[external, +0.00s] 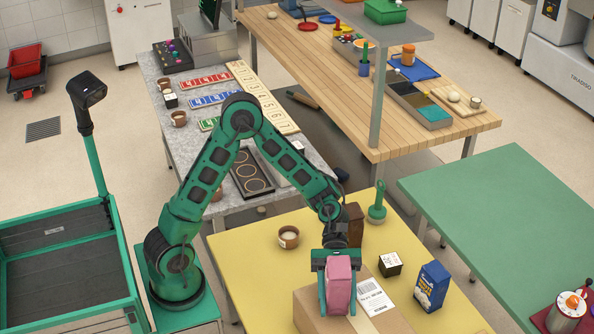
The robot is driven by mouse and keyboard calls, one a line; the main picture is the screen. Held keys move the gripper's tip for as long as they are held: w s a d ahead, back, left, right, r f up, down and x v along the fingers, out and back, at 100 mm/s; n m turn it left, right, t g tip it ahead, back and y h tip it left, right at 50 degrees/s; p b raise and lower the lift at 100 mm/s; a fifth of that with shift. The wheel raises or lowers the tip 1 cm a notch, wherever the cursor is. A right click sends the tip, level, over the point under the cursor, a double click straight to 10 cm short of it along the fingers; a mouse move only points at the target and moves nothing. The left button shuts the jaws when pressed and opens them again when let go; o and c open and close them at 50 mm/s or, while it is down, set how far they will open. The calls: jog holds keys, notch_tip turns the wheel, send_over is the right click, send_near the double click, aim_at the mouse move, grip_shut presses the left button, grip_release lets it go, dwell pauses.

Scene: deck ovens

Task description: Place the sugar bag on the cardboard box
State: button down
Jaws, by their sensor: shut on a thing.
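The sugar bag (339,284), a pink upright packet, is between the two green fingers of my gripper (338,305). My gripper points down and is shut on the bag. The cardboard box (312,314) is brown with a white label and sits at the front of the yellow table. The bag is over the left-middle part of the box's top. I cannot tell whether its bottom touches the box. The front of the box is cut off by the picture's lower edge.
On the yellow table (245,262), a blue carton (432,287) and a small black-and-white cube (389,264) stand right of the box. A brown cup (289,237), a dark brown packet (355,225) and a green-handled tool (377,205) stand behind. The green table (490,215) at right is mostly clear.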

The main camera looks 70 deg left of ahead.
jog(key=c, duration=0.8)
grip_release()
jog(key=shift+f, duration=0.1)
jog(key=v, duration=1.2)
